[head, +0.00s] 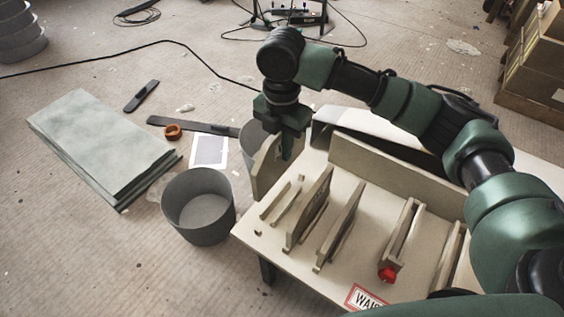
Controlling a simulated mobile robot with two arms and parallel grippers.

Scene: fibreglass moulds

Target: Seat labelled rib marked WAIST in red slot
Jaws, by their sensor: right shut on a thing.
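My right gripper (287,145) is shut on a beige rib (266,169) at the left end of the mould table. The rib is upright; I cannot read any marking on it, and the gripper hides part of it. I cannot tell whether its lower edge touches the table. A slot between two beige rails (402,232) has a red piece (387,274) at its front end, right of the table's middle. A label (364,298) with a red border, reading "WAIS" with its end cut off, is at the table's front edge. My left gripper is not in view.
Several beige upright pieces stand on the table (262,231), one with dark marks (310,208). A raised beige wall (392,173) runs along the back. A grey bucket (198,207), stacked sheets (100,140) and an orange roll (173,131) are on the floor at left.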

